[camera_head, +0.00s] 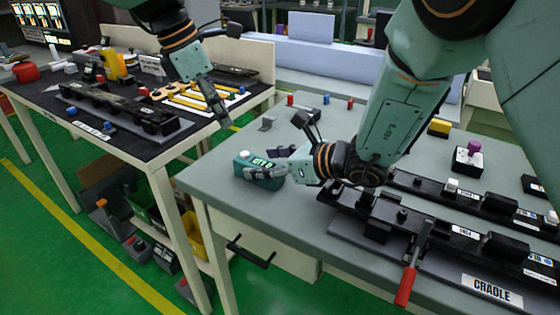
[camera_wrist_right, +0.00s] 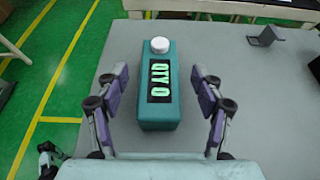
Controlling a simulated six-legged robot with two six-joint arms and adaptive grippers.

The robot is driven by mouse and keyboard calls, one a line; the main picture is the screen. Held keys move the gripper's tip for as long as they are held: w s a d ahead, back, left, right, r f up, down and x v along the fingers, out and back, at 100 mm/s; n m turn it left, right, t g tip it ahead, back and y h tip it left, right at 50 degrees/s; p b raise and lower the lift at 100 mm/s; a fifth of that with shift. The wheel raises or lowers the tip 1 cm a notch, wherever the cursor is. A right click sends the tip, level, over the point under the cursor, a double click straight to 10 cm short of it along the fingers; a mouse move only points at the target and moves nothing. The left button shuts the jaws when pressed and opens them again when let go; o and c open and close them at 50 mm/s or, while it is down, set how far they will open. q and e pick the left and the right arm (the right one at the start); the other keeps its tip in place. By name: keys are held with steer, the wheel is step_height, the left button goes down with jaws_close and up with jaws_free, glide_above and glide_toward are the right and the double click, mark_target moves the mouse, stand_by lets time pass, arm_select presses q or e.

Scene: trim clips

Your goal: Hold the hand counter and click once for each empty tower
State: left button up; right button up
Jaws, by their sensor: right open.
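In the head view the counter (camera_head: 243,168) lies near the left corner of the grey table. My right gripper (camera_wrist_right: 160,76) is open, with one finger on each side of the counter; in the wrist view, gaps show between fingers and box. It also shows in the head view (camera_head: 276,164). My left gripper (camera_head: 216,104) hangs near the dark left table's right edge, holding nothing visible; its finger opening is unclear. I cannot tell which items are towers.
Black fixtures (camera_head: 376,231) with several blocks stand on the grey table, beside a red-handled lever (camera_head: 406,286) and a "CRADLE" label (camera_head: 491,291). A small grey bracket (camera_head: 267,124) stands behind the counter. The dark left table (camera_head: 150,144) holds another block row (camera_head: 118,104).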

steer(key=shift+w+a+f, duration=0.2)
steer(key=shift+w+a, duration=0.05)
steer(key=shift+a, duration=0.2)
steer(key=c, duration=1.3)
arm_select(q)
jaws_close()
steer(key=shift+r, duration=0.1)
stand_by(0.8)
